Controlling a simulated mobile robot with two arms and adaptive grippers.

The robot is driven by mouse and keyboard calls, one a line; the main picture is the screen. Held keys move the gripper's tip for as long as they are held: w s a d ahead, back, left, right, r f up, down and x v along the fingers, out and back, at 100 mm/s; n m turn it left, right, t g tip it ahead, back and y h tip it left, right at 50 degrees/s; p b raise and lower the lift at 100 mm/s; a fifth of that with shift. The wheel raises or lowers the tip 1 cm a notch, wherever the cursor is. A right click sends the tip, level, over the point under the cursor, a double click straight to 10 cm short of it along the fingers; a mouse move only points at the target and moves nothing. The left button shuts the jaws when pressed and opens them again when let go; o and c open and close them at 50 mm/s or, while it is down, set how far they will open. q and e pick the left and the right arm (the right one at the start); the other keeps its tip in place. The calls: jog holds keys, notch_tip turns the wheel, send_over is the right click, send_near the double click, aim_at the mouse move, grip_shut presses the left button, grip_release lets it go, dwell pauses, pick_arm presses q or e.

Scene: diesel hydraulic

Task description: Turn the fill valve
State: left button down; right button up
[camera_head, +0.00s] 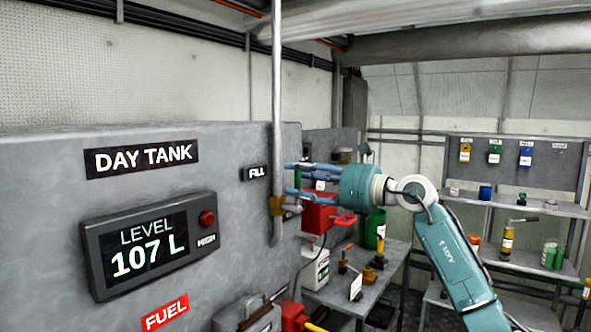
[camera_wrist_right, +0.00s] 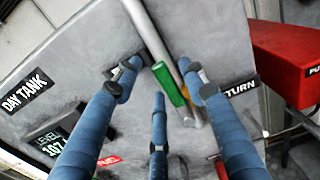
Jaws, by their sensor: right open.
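The fill valve (camera_head: 277,205) is a brass-coloured fitting on the vertical grey pipe, just below the FILL label (camera_head: 256,173) on the day tank (camera_head: 50,200). In the right wrist view a green lever handle (camera_wrist_right: 170,84) lies along the pipe, between the fingers of my right gripper (camera_wrist_right: 160,68). My right gripper (camera_head: 289,180) has several blue fingers. They are spread open and reach toward the pipe from the right in the head view. The fingers partly hide the handle there, and I cannot tell whether they touch it. My left gripper is not in view.
A level display (camera_head: 140,245) reads 107 L. A red box (camera_head: 318,215) is just behind and below my right gripper. A bench (camera_head: 340,297) with fittings, a green can (camera_head: 374,228) and a white jug (camera_head: 315,268) stand beyond. Shelves (camera_head: 520,205) are at the right.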

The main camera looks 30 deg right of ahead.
jog(key=shift+w+a+f, duration=0.1)
jog(key=shift+w+a, duration=0.05)
jog(key=shift+w, duration=0.5)
grip_shut()
